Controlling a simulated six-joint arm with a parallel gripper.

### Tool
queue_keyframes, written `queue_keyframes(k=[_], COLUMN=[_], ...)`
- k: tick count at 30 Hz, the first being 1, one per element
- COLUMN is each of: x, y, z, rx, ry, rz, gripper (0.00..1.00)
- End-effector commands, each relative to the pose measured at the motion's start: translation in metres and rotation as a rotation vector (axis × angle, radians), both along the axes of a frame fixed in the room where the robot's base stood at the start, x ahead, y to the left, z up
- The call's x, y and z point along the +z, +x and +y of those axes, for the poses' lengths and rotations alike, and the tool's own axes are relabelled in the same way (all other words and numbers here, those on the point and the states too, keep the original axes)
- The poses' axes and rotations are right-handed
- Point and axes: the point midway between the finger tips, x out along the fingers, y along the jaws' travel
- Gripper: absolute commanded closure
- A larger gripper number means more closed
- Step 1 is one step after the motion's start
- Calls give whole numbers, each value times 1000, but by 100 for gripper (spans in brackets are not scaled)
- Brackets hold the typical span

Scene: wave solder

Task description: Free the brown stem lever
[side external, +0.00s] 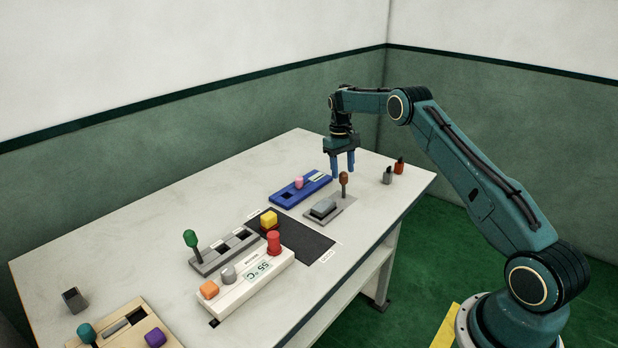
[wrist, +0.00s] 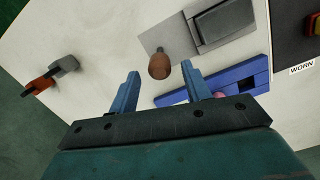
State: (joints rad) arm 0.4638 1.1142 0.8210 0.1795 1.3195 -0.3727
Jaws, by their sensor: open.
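The brown stem lever (side external: 344,179) stands upright on a small grey plate (side external: 344,205), its brown rounded knob on a thin stem. A grey raised block (side external: 323,208) sits on the same plate beside the lever. My gripper (side external: 343,171) is open and empty, pointing down just above or behind the lever's knob in the side view. In the wrist view the brown knob (wrist: 159,66) shows between and slightly beyond my two blue fingertips (wrist: 161,72). I cannot tell how far above the knob they are. The grey block (wrist: 222,22) lies to its right.
A blue panel (side external: 312,190) with a pink knob lies close by the plate. A black mat (side external: 305,243), a cream panel (side external: 240,290) and a green-knobbed lever (side external: 191,240) are farther left. Two small pieces, grey (side external: 387,176) and orange (side external: 399,166), stand at right. The far left table is mostly clear.

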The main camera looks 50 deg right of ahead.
Motion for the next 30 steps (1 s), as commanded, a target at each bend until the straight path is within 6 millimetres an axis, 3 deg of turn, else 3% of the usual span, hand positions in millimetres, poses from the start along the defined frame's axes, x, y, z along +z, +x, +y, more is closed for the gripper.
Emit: queue_keyframes(k=[6,16,23,30], x=[18,21,23,32], y=[3,3,0,-17], z=[0,0,-4,-24], rx=[2,2,-23,-164], ry=[0,1,-5,-29], rz=[0,1,-6,-54], gripper=[52,52,97,100])
